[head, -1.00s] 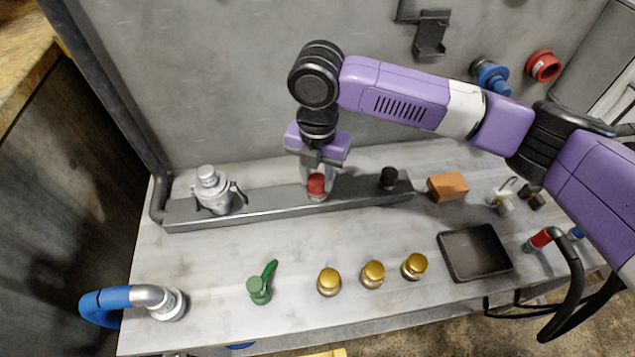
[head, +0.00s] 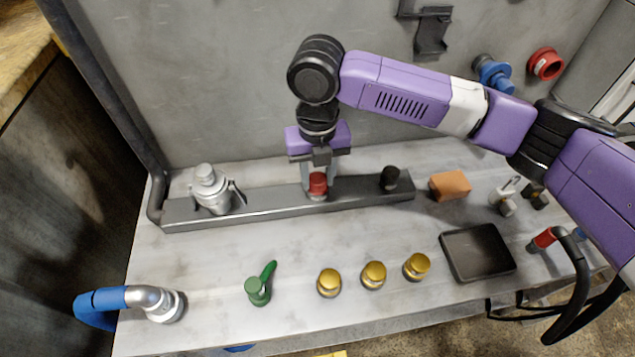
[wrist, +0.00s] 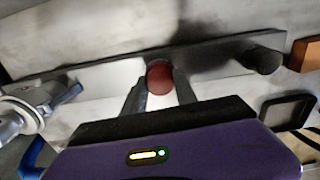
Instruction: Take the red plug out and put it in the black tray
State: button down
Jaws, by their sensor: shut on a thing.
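The red plug (head: 318,183) sits upright on the long grey metal bar on the bench. It also shows in the wrist view (wrist: 159,78), between the two fingers. My gripper (head: 318,188) points down over the bar with one finger on each side of the plug, shut on it. The plug's lower end shows as a pale ring at the bar's top; whether it is still seated in the bar cannot be told. The black tray (head: 506,268) lies empty at the right front of the bench; part of it shows in the wrist view (wrist: 278,116).
On the grey bar (head: 270,203), a silver coupling (head: 211,188) stands left and a black knob (head: 390,177) right. An orange block (head: 450,185) lies behind the tray. Several yellow-topped knobs (head: 373,274) and a green lever valve (head: 258,290) line the front.

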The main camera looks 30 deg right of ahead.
jog(key=n, duration=0.3)
jog(key=shift+n+b, duration=0.35)
jog(key=shift+n, duration=0.05)
jog(key=shift+f+n+b, duration=0.1)
jog(key=shift+n+b, duration=0.3)
jog(key=shift+n, duration=0.7)
jog(key=n, duration=0.3)
jog(key=shift+b, duration=0.3)
jog(key=c, duration=0.9)
grip_release()
jog(key=shift+c, duration=0.3)
